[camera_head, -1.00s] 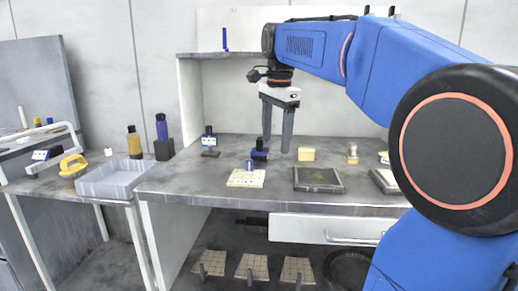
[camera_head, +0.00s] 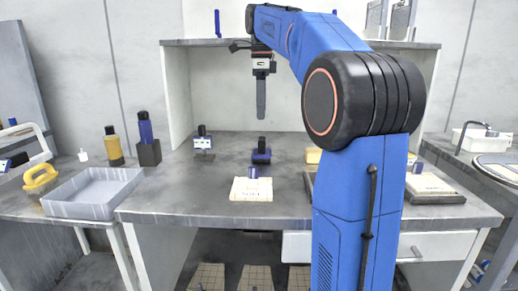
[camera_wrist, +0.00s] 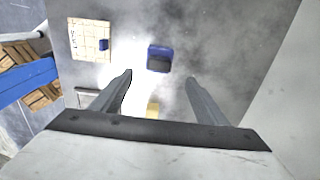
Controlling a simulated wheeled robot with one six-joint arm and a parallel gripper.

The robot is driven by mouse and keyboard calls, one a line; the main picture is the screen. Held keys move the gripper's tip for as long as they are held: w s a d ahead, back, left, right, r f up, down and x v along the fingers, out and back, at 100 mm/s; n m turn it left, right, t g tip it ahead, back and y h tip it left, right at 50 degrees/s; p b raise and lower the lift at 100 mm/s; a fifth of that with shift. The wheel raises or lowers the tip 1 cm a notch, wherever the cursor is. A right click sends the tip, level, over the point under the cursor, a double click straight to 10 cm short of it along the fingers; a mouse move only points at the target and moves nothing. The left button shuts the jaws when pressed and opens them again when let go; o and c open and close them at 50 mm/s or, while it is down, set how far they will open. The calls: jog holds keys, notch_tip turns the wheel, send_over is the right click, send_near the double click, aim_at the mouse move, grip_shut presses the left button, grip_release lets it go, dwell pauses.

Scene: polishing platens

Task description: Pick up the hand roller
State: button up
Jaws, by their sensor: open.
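A dark blue and black object that looks like the hand roller (camera_head: 261,152) stands on the grey bench below my gripper. It also shows in the wrist view (camera_wrist: 159,58), just beyond the fingertips and roughly centred between them. My gripper (camera_head: 261,116) points down, above the bench and apart from the roller. In the wrist view its two fingers (camera_wrist: 159,76) are spread wide with nothing held between them. The head view shows the fingers nearly in line, one behind the other.
A pale gridded sheet (camera_head: 251,189) with a small blue piece (camera_head: 253,172) lies in front of the roller. A grey tray (camera_head: 93,190) sits farther left.

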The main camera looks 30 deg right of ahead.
aim_at(262, 151)
notch_tip(262, 151, down, 16)
jog(key=shift+s+r, duration=0.1)
jog(key=shift+r, duration=0.15)
jog(key=shift+d, duration=0.1)
jog(key=c, duration=1.3)
